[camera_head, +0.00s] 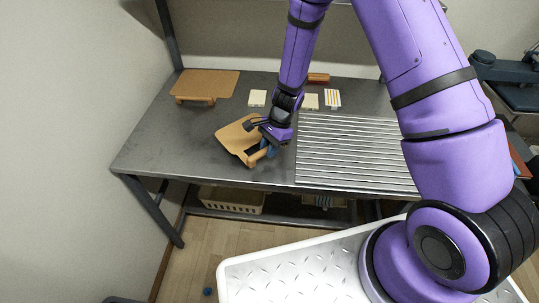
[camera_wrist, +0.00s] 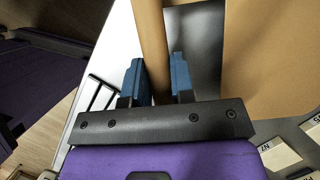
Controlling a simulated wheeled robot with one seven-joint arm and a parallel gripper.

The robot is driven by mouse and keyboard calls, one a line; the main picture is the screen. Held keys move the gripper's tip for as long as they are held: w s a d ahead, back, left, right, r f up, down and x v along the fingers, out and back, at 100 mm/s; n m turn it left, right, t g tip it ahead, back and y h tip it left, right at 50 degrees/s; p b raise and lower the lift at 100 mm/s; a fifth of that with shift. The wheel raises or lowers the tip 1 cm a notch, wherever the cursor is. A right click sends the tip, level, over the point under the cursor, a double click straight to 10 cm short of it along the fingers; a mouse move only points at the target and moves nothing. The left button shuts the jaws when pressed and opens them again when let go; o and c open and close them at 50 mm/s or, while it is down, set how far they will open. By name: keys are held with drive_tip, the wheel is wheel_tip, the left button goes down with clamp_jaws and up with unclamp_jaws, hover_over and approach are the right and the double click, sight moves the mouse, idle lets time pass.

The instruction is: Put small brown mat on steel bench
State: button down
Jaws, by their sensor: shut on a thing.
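The small brown mat (camera_head: 233,137) is a tan sheet with a round bar along one edge. In the wrist view the bar (camera_wrist: 151,35) runs between the two fingers, and the tan sheet (camera_wrist: 268,60) lies to the right. The mat looks tilted and I cannot tell whether it touches the bench. My gripper hides part of its right side.
A larger brown mat (camera_head: 208,82) with a similar bar lies at the back left. Pale cards (camera_head: 257,98), a striped card (camera_head: 333,98) and a reddish-brown block (camera_head: 318,78) lie behind. A ridged metal panel (camera_head: 345,155) fills the right. The bench's left part is clear. A basket (camera_head: 232,201) is below.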

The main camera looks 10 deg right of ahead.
sight(269, 162)
wheel_tip(269, 162, down, 4)
drive_tip(key=shift+r, duration=0.25)
drive_tip(key=c, duration=1)
unclamp_jaws()
drive_tip(key=shift+s, duration=0.1)
drive_tip(key=shift+o, duration=0.2)
